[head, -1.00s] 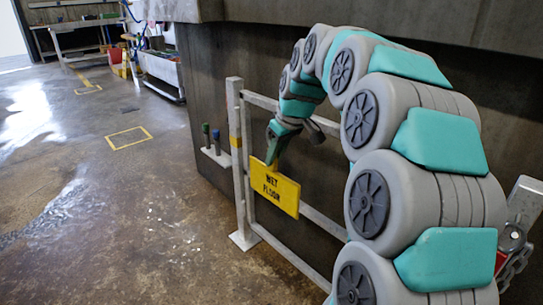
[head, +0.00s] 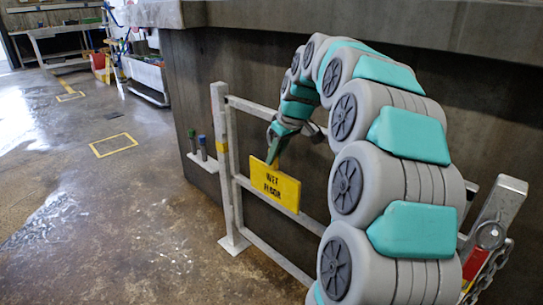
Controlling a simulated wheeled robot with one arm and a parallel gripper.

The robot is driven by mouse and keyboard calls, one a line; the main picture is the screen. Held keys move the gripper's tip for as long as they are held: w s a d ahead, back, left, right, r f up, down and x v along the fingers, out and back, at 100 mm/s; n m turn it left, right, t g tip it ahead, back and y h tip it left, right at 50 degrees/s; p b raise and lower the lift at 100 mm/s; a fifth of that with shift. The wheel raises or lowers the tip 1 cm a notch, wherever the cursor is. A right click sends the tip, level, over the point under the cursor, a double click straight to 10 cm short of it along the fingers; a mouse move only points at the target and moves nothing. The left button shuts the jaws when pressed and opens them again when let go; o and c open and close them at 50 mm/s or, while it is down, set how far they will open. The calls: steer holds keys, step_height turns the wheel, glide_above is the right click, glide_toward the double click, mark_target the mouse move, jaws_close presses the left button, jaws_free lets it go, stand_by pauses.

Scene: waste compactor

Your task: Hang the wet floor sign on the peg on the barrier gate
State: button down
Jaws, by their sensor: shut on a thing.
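The yellow wet floor sign (head: 275,187) with black lettering is held upright in front of the barrier gate in the head view. My gripper (head: 272,158) is shut on the sign's top edge, near its left end. The barrier gate (head: 230,186) is a pale metal frame with a tall left post carrying a yellow band. The sign overlaps the gate's middle rail in the picture; I cannot tell whether they touch. I cannot make out the peg; it may be hidden by the sign or my arm.
A small ledge with a green-handled and a blue-handled tool (head: 197,146) is left of the gate. A dark concrete wall (head: 265,72) stands behind. A metal lever and chain (head: 490,235) are at right. The wet floor at left is open, with a yellow outlined square (head: 113,145).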

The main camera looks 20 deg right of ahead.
steer(key=shift+w+d+f, duration=0.2)
steer(key=shift+d, duration=0.35)
steer(key=shift+w+d+f, duration=0.2)
steer(key=shift+d, duration=0.3)
steer(key=shift+w+d+f, duration=0.2)
steer(key=shift+d, duration=0.35)
steer(key=c, duration=0.6)
jaws_free()
steer(key=shift+c, duration=0.2)
